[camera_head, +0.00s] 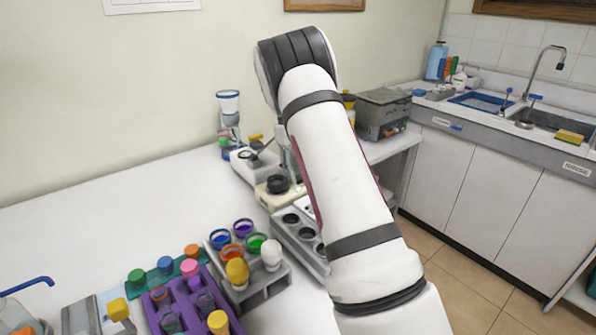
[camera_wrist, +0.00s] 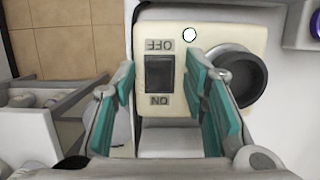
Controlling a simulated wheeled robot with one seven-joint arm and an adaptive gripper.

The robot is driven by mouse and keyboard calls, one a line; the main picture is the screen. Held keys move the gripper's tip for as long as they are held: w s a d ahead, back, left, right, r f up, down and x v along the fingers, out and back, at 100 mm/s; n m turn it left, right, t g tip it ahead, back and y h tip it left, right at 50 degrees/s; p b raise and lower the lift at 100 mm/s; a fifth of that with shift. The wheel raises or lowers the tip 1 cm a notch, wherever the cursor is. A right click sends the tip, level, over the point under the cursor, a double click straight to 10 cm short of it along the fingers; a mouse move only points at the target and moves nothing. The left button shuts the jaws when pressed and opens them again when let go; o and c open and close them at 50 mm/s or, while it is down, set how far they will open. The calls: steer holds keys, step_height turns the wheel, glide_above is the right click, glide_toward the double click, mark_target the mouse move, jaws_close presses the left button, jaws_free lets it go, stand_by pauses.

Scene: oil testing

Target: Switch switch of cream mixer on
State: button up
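The cream mixer (camera_head: 272,202) stands on the white bench in the head view, partly hidden by my arm. In the wrist view its cream panel (camera_wrist: 178,32) fills the upper middle. A black rocker switch (camera_wrist: 159,76) sits on the panel between upside-down OFF and ON labels, OFF above and ON below. Which side is pressed I cannot tell. A round black knob (camera_wrist: 246,78) is right of the switch. My gripper (camera_wrist: 160,74) is open and empty, its teal-padded fingers either side of the switch in the picture. Contact is not visible. The head view hides the gripper.
A small white round mark (camera_wrist: 189,34) is on the panel. In the head view, a grey rack (camera_head: 262,287) with coloured jars and a purple rack (camera_head: 183,311) stand in front. A grey appliance (camera_head: 383,112) and a sink counter (camera_head: 486,119) are at the right.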

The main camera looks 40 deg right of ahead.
steer(key=v, duration=1.2)
stand_by(0.5)
